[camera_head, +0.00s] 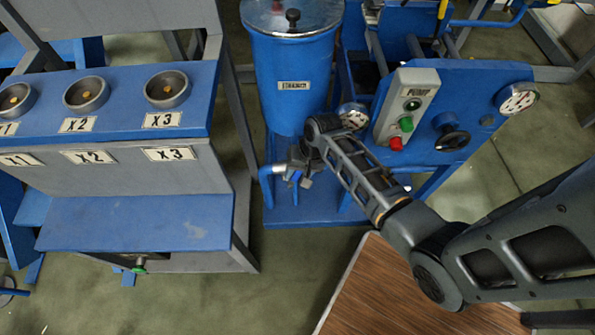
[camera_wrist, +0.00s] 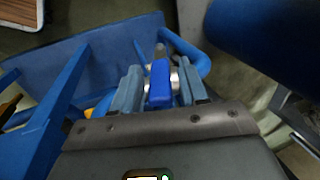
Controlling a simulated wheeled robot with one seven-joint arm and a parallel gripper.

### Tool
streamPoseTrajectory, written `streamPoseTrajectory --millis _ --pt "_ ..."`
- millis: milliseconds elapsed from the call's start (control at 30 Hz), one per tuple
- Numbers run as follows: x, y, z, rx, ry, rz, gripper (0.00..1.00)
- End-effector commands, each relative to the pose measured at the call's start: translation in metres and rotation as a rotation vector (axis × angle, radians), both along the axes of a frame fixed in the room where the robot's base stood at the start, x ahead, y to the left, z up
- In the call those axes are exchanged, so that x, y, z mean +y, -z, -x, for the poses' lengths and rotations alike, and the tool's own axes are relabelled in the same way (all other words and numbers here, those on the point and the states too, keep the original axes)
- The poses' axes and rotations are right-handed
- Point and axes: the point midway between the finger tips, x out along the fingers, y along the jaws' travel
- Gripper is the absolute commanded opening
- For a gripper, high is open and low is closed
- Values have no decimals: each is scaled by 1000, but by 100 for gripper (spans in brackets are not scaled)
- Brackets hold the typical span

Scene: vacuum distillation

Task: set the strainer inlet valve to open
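The strainer (camera_head: 290,75) is a blue upright cylinder with a metal lid and a label, at the top middle of the head view. A blue pipe (camera_head: 267,180) shows at its lower left. My gripper (camera_head: 298,178) is down beside this pipe, and the valve there is mostly hidden. In the wrist view a blue valve handle (camera_wrist: 160,85) stands between the two fingers of my gripper (camera_wrist: 158,88). Narrow gaps with silver metal show on both sides of the handle, so the fingers straddle it without clearly pressing on it. The blue pipe (camera_wrist: 192,52) bends behind it.
A pump panel (camera_head: 405,110) with buttons, gauges and a black knob (camera_head: 452,137) stands right of the strainer, close to my arm. A blue-grey console (camera_head: 135,200) labelled X1 to X3 is at left. A brown wooden tabletop (camera_head: 385,295) is at the bottom.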

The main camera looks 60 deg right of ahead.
Motion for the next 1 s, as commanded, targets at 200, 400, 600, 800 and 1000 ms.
streamPoseTrajectory --millis 200,400,600,800,1000 --pt "0 0 0 0 0 0 49" --pt "-2 -10 2 -2 1 1 49" --pt "-7 -41 9 -2 1 1 49" --pt "-11 -67 15 -1 0 0 49" --pt "-12 -75 18 0 0 0 49"
